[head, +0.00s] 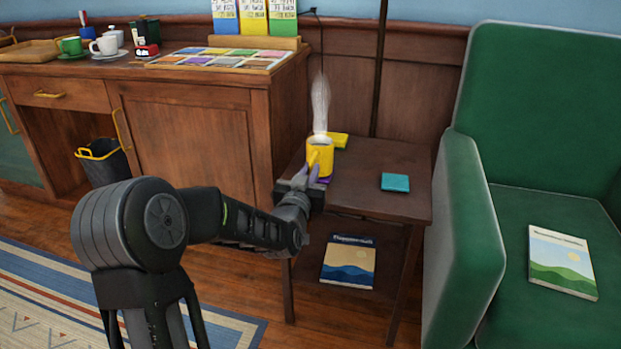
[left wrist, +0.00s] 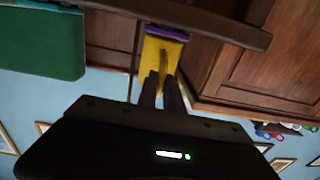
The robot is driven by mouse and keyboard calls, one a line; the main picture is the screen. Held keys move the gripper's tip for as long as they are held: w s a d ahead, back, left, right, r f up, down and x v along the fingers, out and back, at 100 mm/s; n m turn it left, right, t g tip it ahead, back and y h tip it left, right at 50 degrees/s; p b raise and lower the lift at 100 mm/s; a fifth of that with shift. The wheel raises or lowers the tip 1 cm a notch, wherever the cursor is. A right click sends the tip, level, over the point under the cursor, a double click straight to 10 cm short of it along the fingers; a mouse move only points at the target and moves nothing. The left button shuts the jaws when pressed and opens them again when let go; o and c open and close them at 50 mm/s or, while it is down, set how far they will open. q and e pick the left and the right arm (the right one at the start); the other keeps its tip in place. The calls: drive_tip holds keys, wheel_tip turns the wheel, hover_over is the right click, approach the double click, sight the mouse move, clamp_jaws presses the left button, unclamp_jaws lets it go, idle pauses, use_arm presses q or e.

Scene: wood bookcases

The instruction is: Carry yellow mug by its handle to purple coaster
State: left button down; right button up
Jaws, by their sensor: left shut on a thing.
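The yellow mug (head: 321,152) is upright at the left side of the small dark wood side table (head: 365,165), with pale steam rising from it. My left gripper (head: 312,171) reaches it from the front and is shut on its handle. The left wrist view, which is upside down, shows the fingers (left wrist: 162,85) at the handle of the mug (left wrist: 150,58). The purple coaster (left wrist: 166,33) shows right at the mug's base; only a sliver of purple (head: 324,180) shows in the head view. I cannot tell whether mug and coaster touch. My right gripper is not in view.
A yellow coaster (head: 338,140) lies just behind the mug and a teal coaster (head: 395,182) to its right. A book (head: 349,262) lies on the lower shelf. A green armchair (head: 468,230) stands at right, a wooden cabinet (head: 185,135) at left.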

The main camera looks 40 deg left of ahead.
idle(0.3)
use_arm(q)
drive_tip(key=c, duration=2)
unclamp_jaws()
drive_tip(key=shift+f, duration=0.25)
drive_tip(key=o, duration=0.5)
drive_tip(key=shift+r, duration=0.2)
drive_tip(key=p+v, duration=0.2)
drive_tip(key=v, duration=1)
drive_tip(key=shift+f, duration=0.2)
